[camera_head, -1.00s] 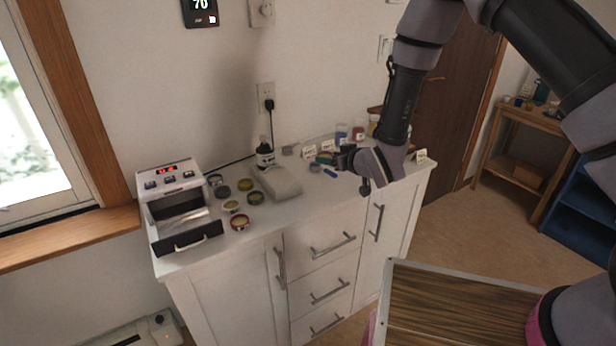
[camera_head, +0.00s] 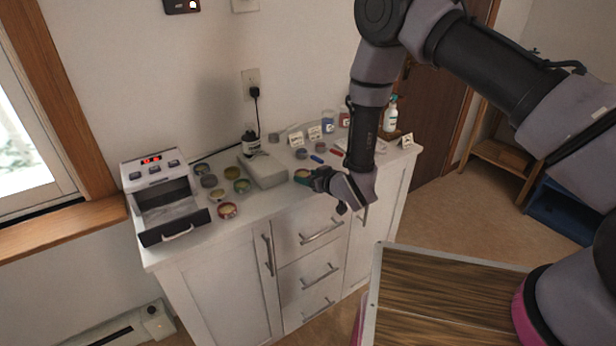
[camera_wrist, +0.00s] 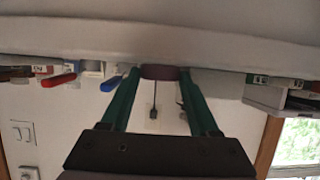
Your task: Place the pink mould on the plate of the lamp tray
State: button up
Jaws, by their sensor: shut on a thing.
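My gripper (camera_head: 311,181) is shut on a small round mould (camera_head: 302,174) with a pale peach top, held near the cabinet's front edge. In the wrist view the held mould (camera_wrist: 158,72) shows a dark mauve side between the green fingertips (camera_wrist: 160,76); I take it for the pink mould. The lamp unit (camera_head: 155,172) is a white box with a red display at the left end of the cabinet. Its dark-fronted tray (camera_head: 172,233) is pulled out, with a bare pale plate (camera_head: 170,212) inside. My gripper is well to the right of the tray.
Several round moulds stand between, including a red-rimmed one (camera_head: 228,211) and a green one (camera_head: 241,186). A grey block (camera_head: 263,171) and a dark bottle (camera_head: 250,143) stand behind them. Cards (camera_head: 314,132), jars and a white bottle (camera_head: 391,114) crowd the right end.

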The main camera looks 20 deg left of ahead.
jog(key=o, duration=1.5)
jog(key=shift+c, duration=0.2)
jog(key=shift+r, duration=0.15)
jog(key=v, duration=1.2)
